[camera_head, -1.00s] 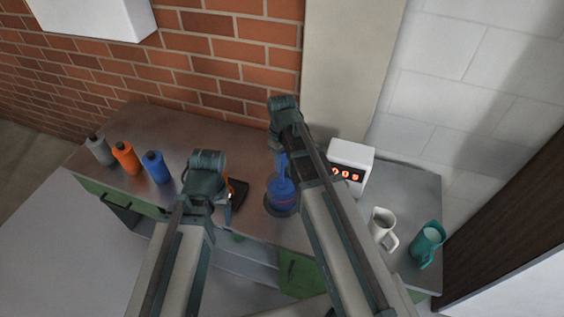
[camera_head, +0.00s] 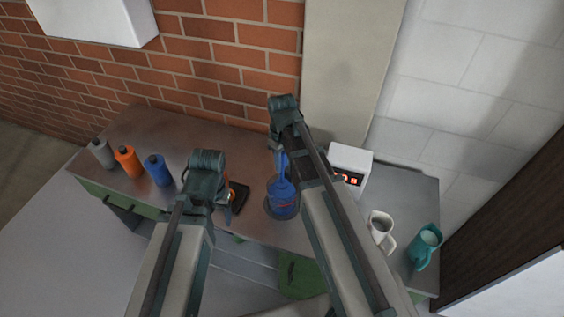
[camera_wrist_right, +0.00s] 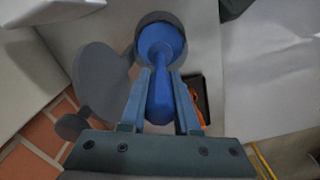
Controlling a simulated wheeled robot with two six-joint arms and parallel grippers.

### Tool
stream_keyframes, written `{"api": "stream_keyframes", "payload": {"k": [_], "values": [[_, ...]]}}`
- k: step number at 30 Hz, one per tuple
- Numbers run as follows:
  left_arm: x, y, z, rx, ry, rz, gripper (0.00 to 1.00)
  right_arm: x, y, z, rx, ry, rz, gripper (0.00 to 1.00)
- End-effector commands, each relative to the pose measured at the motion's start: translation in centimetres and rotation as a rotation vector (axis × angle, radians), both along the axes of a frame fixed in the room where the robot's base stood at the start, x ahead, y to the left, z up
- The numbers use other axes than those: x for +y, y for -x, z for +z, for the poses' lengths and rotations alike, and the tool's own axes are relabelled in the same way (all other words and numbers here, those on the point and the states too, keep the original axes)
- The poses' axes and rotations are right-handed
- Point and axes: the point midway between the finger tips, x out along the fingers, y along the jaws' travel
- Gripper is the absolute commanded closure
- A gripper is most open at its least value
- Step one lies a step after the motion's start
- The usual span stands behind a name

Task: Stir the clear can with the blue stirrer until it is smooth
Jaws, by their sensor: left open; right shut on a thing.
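The blue stirrer (camera_head: 282,166) stands roughly upright, with its wide lower end at the can (camera_head: 284,208), which looks blue inside. The can sits on a dark round base on the counter. My right gripper (camera_head: 279,152) is above the can, shut on the stirrer's handle. In the right wrist view the stirrer (camera_wrist_right: 160,98) lies between the two fingers (camera_wrist_right: 162,82), and its wide end is inside a dark ring (camera_wrist_right: 142,22). Whether the contents are smooth cannot be told. My left gripper (camera_head: 226,204) is open, left of the can, and partly hidden by its own wrist.
A black pad (camera_head: 241,198) with an orange item lies left of the can. Grey (camera_head: 101,153), orange (camera_head: 128,161) and blue (camera_head: 157,169) bottles stand at the left. A white box with a red display (camera_head: 350,166), a white mug (camera_head: 380,228) and a teal jug (camera_head: 425,246) are right.

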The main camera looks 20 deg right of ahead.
Motion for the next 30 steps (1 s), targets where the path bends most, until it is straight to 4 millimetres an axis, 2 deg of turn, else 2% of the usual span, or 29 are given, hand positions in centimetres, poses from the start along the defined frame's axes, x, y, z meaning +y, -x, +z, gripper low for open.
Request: {"api": "stream_keyframes", "payload": {"k": [1, 15, 30], "values": [[0.0, 0.0, 1.1, 0.000, 0.000, 0.001, 0.31, 0.0, 0.0, 1.1, 0.000, 0.000, 0.000, 1.00], [0.0, 0.0, 5.2, -0.001, 0.002, 0.011, 0.31, 0.0, 0.0, 5.2, 0.000, 0.000, 0.000, 1.00], [0.0, 0.0, 4.5, -0.001, 0.002, 0.011, 0.31, 0.1, 0.4, 4.5, 0.000, 0.000, 0.000, 1.00]]}}
